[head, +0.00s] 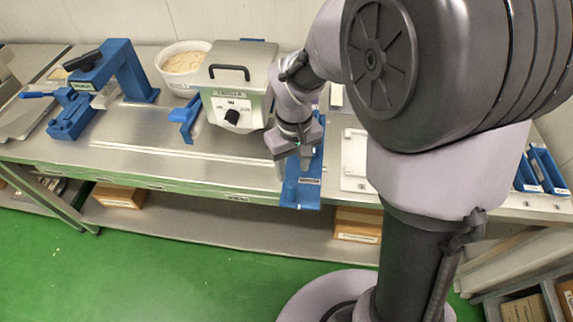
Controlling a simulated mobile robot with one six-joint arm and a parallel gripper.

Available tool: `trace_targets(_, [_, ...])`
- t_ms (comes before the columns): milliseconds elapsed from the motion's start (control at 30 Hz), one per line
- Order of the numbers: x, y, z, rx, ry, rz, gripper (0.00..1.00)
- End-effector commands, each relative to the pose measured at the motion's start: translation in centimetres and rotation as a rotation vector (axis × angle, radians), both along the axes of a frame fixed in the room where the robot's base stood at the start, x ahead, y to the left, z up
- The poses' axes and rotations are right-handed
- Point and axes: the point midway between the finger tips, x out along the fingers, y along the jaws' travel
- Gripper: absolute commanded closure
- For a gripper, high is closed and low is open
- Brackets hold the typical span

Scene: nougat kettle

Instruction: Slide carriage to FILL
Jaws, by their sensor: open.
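My gripper (293,168) is open and points down over a blue plate-like part (301,194) at the front edge of the steel bench. I cannot tell whether the fingers touch that part. A steel box with a black handle and a black dial (238,84) stands just left of my gripper, and a blue bracket (186,117) sits at its left side. A long flat metal strip (180,152) runs along the bench front to the left of my gripper. I cannot tell for sure which part is the carriage, and no FILL mark is readable.
A blue lever press (105,85) stands at the left of the bench (60,150). A white tray (355,160) lies right of my gripper, and blue bins (540,170) are at the far right.

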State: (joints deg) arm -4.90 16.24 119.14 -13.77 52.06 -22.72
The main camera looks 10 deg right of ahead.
Motion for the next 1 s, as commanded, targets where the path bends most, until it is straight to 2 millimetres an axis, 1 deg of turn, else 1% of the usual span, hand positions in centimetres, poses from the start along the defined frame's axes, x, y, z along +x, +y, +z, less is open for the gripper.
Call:
trace_targets(33, [-0.1, 0.0, -2.1, 0.0, 0.004, 0.0, 0.55])
trace_targets(200, [-0.1, 0.0, -6.6, 0.0, 0.002, -0.001, 0.55])
trace_targets(300, [-0.1, 0.0, -8.7, 0.0, 0.003, -0.001, 0.55])
trace_targets(400, [-0.1, 0.0, -10.2, 0.001, 0.001, -0.002, 0.55])
trace_targets(567, [0.0, 0.0, -11.3, 0.001, -0.001, -0.002, 0.55])
trace_targets(833, [0.0, 0.0, -11.3, 0.0, -0.001, -0.002, 0.55])
trace_targets(967, [0.0, 0.0, -11.3, 0.0, -0.001, -0.002, 0.81])
trace_targets(1000, [0.0, 0.0, -11.3, 0.0, -0.001, -0.002, 0.88])
